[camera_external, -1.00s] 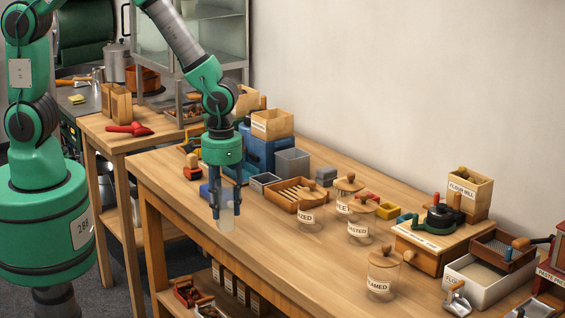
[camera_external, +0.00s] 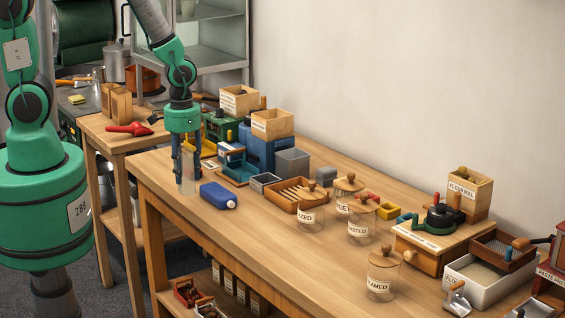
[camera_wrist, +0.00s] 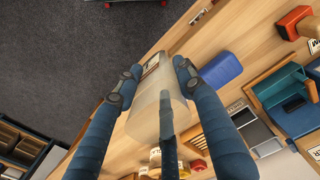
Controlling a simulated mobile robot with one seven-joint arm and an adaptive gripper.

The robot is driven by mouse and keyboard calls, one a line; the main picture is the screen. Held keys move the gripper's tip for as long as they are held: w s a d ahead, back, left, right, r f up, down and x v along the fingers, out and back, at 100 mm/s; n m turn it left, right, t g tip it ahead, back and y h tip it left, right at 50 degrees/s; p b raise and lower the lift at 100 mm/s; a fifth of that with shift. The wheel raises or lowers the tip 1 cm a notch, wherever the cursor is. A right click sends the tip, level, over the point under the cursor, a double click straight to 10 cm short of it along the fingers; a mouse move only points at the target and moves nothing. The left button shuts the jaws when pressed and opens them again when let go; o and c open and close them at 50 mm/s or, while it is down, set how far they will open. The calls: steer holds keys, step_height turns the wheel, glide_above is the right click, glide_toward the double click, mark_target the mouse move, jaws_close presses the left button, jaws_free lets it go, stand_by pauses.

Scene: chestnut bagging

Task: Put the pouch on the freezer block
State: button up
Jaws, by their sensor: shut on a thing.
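The pouch (camera_external: 187,174) is a clear, pale, translucent bag. My gripper (camera_external: 186,165) is shut on it and holds it upright near the left edge of the table; I cannot tell whether its bottom touches the wood. In the wrist view the pouch (camera_wrist: 146,116) sits between the fingers of my gripper (camera_wrist: 156,82). The freezer block (camera_external: 218,195) is a blue slab with a white cap, lying flat on the table just right of the pouch and apart from it. It also shows in the wrist view (camera_wrist: 221,69), right of the fingers.
A blue machine with a tray (camera_external: 235,170) stands behind the block, with a small grey bin (camera_external: 264,182) beside it. A wooden slatted tray (camera_external: 296,195) and labelled glass jars (camera_external: 311,215) stand to the right.

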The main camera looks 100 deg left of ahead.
steer(key=s+a+r+p, duration=0.1)
steer(key=s+a, duration=0.2)
steer(key=s, duration=0.4)
steer(key=shift+s+n+p, duration=0.25)
steer(key=shift+n+p, duration=0.05)
steer(key=shift+p, duration=0.1)
steer(key=shift+w+a, duration=0.15)
glide_above(218, 190)
steer(key=shift+w+f+p, duration=0.1)
steer(key=shift+f+p, duration=0.2)
steer(key=shift+f, duration=0.4)
steer(key=shift+f, duration=0.1)
steer(key=shift+f, duration=1.65)
steer(key=shift+f, duration=0.2)
steer(key=o, duration=1.1)
